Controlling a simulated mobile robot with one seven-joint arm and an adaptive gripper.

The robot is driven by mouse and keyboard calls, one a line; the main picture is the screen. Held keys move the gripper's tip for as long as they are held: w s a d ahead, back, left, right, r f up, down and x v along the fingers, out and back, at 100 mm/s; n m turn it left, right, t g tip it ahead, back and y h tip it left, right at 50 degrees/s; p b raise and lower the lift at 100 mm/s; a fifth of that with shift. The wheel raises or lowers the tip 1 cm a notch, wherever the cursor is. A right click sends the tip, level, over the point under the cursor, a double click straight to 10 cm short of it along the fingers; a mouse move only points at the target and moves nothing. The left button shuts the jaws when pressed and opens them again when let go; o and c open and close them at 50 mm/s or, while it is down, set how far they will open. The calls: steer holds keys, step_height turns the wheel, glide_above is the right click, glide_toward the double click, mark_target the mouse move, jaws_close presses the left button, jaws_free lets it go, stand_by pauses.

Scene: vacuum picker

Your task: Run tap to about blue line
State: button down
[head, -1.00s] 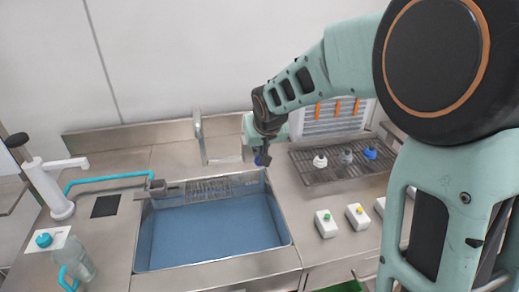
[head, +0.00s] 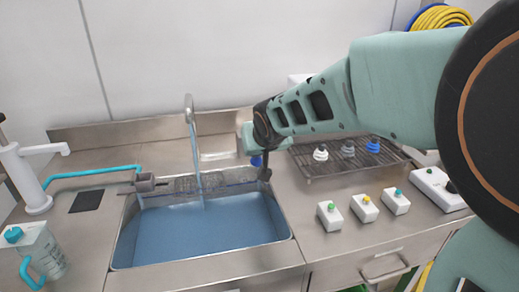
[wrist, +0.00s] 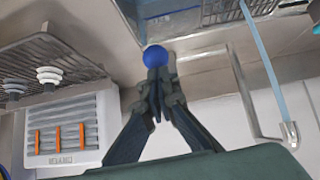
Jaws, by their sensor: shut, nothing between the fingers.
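The metal tap (head: 190,104) rises behind the sink (head: 280,246), and a pale stream of water (head: 198,165) runs from it into the basin. The sink's inside looks blue, and I cannot make out a separate blue line. A round blue knob (head: 256,161) is at the sink's back right; it also shows in the wrist view (wrist: 155,56). My gripper (head: 265,174) is shut and empty beside the knob. In the wrist view my fingertips (wrist: 157,76) overlap the knob's lower edge; whether they touch it I cannot tell.
A wire rack (head: 330,169) with several round-topped pieces stands right of the sink. Several white button boxes (head: 363,208) sit in front of it. A white pump tap (head: 27,180) and a clear jug (head: 46,258) stand at left.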

mark_target(257, 165)
steer(key=shift+s+d+f+t+b, duration=0.1)
steer(key=shift+s+f+t+b, duration=0.05)
steer(key=shift+f+b, duration=0.75)
steer(key=shift+s+f+t+b, duration=0.15)
steer(key=shift+f+b, duration=0.4)
steer(key=shift+b, duration=0.5)
steer(key=shift+s+f+b, duration=0.15)
steer(key=shift+f+b, duration=0.25)
steer(key=shift+f, duration=0.05)
steer(key=shift+s+d+f, duration=0.1)
steer(key=shift+f, duration=0.05)
stand_by(3.5)
